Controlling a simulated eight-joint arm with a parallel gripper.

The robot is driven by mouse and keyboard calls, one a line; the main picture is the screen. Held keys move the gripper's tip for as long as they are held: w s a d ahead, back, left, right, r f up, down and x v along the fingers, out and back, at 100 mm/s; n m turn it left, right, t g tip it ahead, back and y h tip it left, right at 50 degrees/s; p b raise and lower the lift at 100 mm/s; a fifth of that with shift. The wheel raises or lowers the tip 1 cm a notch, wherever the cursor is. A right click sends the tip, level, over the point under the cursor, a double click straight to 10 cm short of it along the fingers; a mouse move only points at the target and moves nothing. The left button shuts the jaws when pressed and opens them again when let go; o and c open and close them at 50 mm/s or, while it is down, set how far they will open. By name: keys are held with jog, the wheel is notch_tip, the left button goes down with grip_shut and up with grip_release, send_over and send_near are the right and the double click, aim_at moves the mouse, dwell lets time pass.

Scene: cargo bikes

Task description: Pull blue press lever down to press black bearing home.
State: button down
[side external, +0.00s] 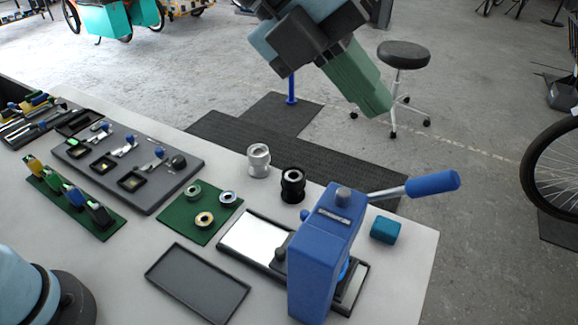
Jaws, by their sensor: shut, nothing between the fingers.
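The blue press (318,262) stands at the right part of the bench. Its lever has a metal rod and a blue grip (432,184); it sticks out to the right and tilts slightly upward. My gripper (376,108) has green fingers, shut and empty, pointing down to the right. It appears above and left of the lever grip in the picture, apart from it. The press body hides most of its working spot, so I cannot make out a bearing under the ram. A black ring-shaped part (292,185) stands upright on the bench behind the press; I cannot tell whether it is the bearing.
A silver part (258,160) stands beside the black one. A green mat (179,220) holds three rings. An empty dark tray (163,268) lies left of the press. A teal block (385,230) sits right of it. A stool (404,55) stands beyond the bench.

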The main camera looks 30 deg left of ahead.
aim_at(440, 182)
jog(key=x, duration=1)
jog(key=shift+s+d, duration=0.1)
jog(key=shift+d+f+y, duration=0.5)
jog(key=shift+d+y, duration=0.35)
jog(key=shift+y, duration=0.05)
jog(key=shift+d+f+y, duration=0.55)
jog(key=shift+d+y, duration=0.05)
jog(key=s+x, duration=0.1)
jog(key=x, duration=0.6)
jog(key=shift+s+d, duration=0.25)
jog(key=shift+s, duration=0.05)
jog(key=shift+f, duration=0.2)
jog(key=shift+s+r, duration=0.1)
dwell(0.9)
notch_tip(440, 182, up, 14)
jog(key=s+d, duration=0.1)
jog(key=s, duration=0.1)
jog(key=shift+s+r, duration=0.15)
jog(key=shift+s, duration=0.05)
